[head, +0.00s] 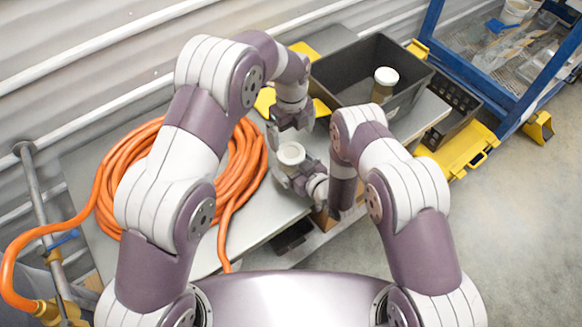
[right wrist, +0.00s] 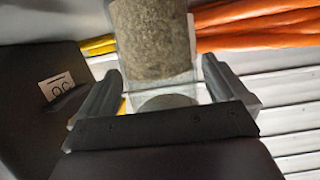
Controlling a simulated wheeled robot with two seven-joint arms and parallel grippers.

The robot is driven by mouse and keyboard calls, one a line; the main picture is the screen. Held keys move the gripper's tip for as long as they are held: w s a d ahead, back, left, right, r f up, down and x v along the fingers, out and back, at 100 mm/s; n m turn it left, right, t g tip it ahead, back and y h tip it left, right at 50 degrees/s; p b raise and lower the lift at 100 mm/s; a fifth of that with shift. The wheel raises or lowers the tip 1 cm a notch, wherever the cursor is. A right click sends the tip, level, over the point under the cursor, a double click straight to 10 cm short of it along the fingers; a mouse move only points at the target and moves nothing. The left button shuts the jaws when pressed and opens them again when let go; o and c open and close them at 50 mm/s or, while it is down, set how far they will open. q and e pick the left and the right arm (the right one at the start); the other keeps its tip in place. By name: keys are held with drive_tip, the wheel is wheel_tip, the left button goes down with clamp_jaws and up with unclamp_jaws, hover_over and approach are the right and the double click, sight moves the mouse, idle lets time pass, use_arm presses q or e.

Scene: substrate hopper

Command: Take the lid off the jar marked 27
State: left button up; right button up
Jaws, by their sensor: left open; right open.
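A jar with a white lid (head: 291,153) stands on the grey bench, at the open fingers of my right gripper (head: 284,168). In the right wrist view a clear jar with brown granular filling (right wrist: 152,40) lies between the spread fingers of my right gripper (right wrist: 160,82), with a gap at each side. My left gripper (head: 291,122) is open, close behind and above the white lid; I cannot tell if it touches. A second white-lidded jar (head: 385,84) stands in the dark grey bin (head: 343,64). No 27 is readable on either jar.
An orange hose coil (head: 250,165) lies on the bench left of the jar. Yellow pieces (head: 265,101) lie behind my grippers. A blue-framed stand (head: 510,110) is at the right. The right wrist view shows a small white number card (right wrist: 57,85) on a dark surface.

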sight(291, 153)
use_arm(q)
drive_tip(key=shift+d, duration=0.1)
use_arm(e)
drive_tip(key=shift+w+f, duration=0.1)
drive_tip(key=shift+w, duration=0.1)
use_arm(q)
drive_tip(key=shift+s, duration=0.1)
use_arm(e)
drive_tip(key=shift+a, duration=0.2)
use_arm(q)
drive_tip(key=shift+a, duration=0.2)
use_arm(e)
drive_tip(key=shift+c, duration=0.3)
use_arm(q)
drive_tip(key=shift+d, duration=0.1)
use_arm(e)
clamp_jaws()
use_arm(q)
wheel_tip(291, 153, down, 8)
drive_tip(key=c, duration=1.1)
drive_tip(key=shift+o, duration=0.2)
drive_tip(key=n, duration=0.6)
drive_tip(key=shift+n, duration=0.3)
use_arm(e)
drive_tip(key=shift+s, duration=0.1)
